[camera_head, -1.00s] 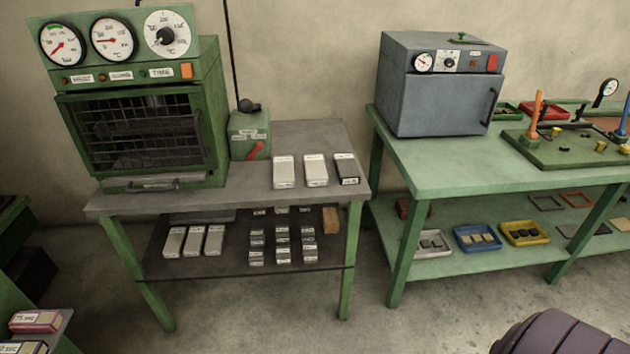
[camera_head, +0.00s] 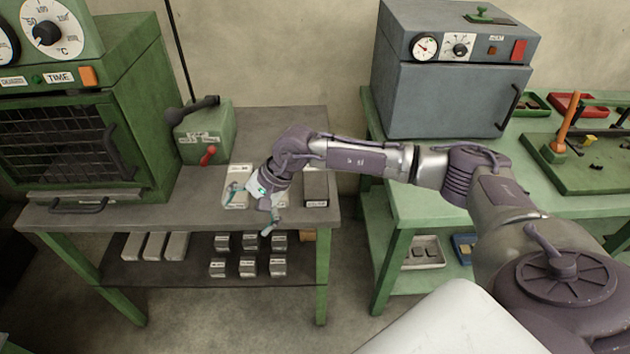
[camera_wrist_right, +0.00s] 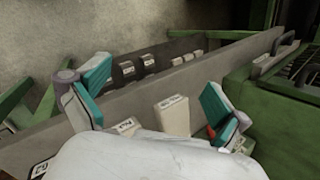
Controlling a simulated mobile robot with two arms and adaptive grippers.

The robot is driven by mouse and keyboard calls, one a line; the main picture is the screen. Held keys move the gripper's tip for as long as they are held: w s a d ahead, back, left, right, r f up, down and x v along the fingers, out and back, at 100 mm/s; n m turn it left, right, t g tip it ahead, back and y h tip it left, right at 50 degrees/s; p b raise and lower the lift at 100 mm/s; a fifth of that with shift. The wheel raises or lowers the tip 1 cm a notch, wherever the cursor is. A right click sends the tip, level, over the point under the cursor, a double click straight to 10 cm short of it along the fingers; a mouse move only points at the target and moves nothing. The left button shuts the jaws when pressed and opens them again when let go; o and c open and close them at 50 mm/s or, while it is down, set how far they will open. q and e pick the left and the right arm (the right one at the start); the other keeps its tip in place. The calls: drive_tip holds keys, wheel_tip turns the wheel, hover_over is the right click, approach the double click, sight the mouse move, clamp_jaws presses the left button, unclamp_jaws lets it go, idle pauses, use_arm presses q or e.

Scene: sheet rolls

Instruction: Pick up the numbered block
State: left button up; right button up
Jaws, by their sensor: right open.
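Labelled blocks stand on the top of the grey bench (camera_head: 285,125). A pale block (camera_head: 238,172) is at the left and a dark block (camera_head: 315,188) at the right. A middle block is mostly hidden by my right arm in the head view. My right gripper (camera_head: 250,208) is open over the front of the bench, beside the pale block. In the right wrist view my gripper (camera_wrist_right: 157,95) has its teal fingers spread, with a pale block (camera_wrist_right: 173,115) and another block's label (camera_wrist_right: 126,126) showing between them. I cannot read the labels for certain. My left gripper is out of view.
A green oven (camera_head: 70,130) and a small green box with a lever (camera_head: 200,130) stand on the bench. Several small blocks (camera_head: 248,265) and pale bars (camera_head: 155,246) lie on its lower shelf. A green table (camera_head: 410,190) with a grey cabinet (camera_head: 450,90) stands right.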

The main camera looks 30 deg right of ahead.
sight(315, 178)
drive_tip(key=w+d+r+n+t+h, duration=0.1)
drive_tip(key=d+r+n+h, duration=0.25)
drive_tip(key=d, duration=0.55)
drive_tip(key=d+r+n+h, duration=0.2)
drive_tip(key=d+h, duration=0.3)
drive_tip(key=d, duration=0.4)
drive_tip(key=shift+m, duration=0.25)
drive_tip(key=b+x, duration=0.1)
drive_tip(key=x, duration=0.1)
drive_tip(key=b+x, duration=0.2)
drive_tip(key=x, duration=0.1)
drive_tip(key=b+x, duration=0.2)
drive_tip(key=shift+w+d+f, duration=0.1)
drive_tip(key=shift+w+d, duration=0.2)
drive_tip(key=shift+w, duration=0.1)
drive_tip(key=b+x, duration=0.1)
drive_tip(key=x, duration=0.1)
drive_tip(key=b+x, duration=0.3)
drive_tip(key=x, duration=0.1)
drive_tip(key=shift+w+d+b, duration=0.2)
drive_tip(key=shift+d+b, duration=0.05)
drive_tip(key=shift+b, duration=0.15)
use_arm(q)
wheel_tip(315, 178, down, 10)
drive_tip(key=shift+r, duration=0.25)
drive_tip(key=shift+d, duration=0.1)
use_arm(e)
drive_tip(key=shift+r, duration=0.25)
